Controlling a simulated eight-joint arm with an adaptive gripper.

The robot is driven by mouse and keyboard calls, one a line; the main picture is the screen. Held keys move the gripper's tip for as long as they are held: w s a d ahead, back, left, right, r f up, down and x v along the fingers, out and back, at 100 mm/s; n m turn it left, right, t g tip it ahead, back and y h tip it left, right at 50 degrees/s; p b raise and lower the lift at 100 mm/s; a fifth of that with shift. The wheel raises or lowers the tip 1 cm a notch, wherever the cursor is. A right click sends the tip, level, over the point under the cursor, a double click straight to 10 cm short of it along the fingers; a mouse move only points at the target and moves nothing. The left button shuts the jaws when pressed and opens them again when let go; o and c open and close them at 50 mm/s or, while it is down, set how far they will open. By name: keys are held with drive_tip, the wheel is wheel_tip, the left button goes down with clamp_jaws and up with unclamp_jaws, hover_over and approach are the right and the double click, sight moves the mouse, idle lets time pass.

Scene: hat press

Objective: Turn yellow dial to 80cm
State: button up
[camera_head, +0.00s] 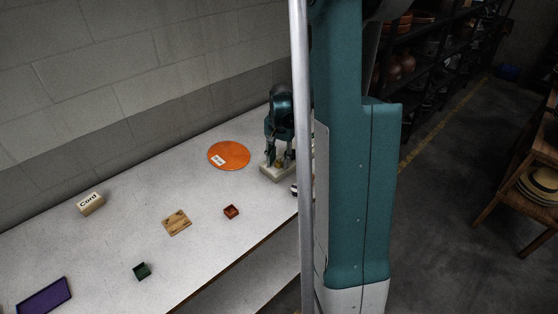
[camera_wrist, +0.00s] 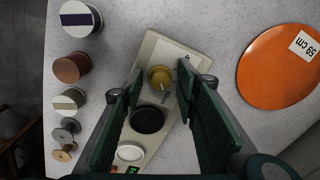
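The yellow dial (camera_wrist: 160,76) sits at the far end of a cream panel (camera_wrist: 172,50) in the wrist view, with a thin pale pointer line and small dark lettering beside it. My gripper (camera_wrist: 157,84) is open, with its two green fingers on either side of the dial. Whether the fingertips touch it I cannot tell. In the head view my gripper (camera_head: 279,152) points down over the panel (camera_head: 272,174), and the yellow dial (camera_head: 279,163) shows small between the fingers. An orange disc (camera_wrist: 275,75) has a label reading "59 cm".
A black dial (camera_wrist: 147,120), a white dial (camera_wrist: 130,152) and a partly hidden green display lie along the same panel. Several round spool-like pieces (camera_wrist: 72,67) stand left of it. In the head view, a "Cord" block (camera_head: 90,204), a wooden plate (camera_head: 177,223) and small trays lie on the table.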

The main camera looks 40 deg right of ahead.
sight(279, 162)
drive_tip(key=shift+r, duration=0.15)
wheel_tip(279, 162, up, 12)
drive_tip(key=shift+s+d, duration=0.15)
drive_tip(key=shift+s, duration=0.1)
idle(0.5)
idle(0.3)
drive_tip(key=shift+m, duration=0.5)
wheel_tip(279, 162, down, 4)
drive_tip(key=p, duration=0.3)
drive_tip(key=shift+w+p, duration=0.1)
drive_tip(key=shift+p, duration=0.2)
drive_tip(key=shift+f, duration=0.2)
drive_tip(key=shift+f, duration=0.15)
drive_tip(key=shift+w+a+f+b, duration=0.1)
drive_tip(key=shift+f+b, duration=0.15)
drive_tip(key=shift+f, duration=1.65)
drive_tip(key=shift+w+a+f+b, duration=0.1)
drive_tip(key=shift+f+b, duration=0.15)
drive_tip(key=shift+f, duration=1.6)
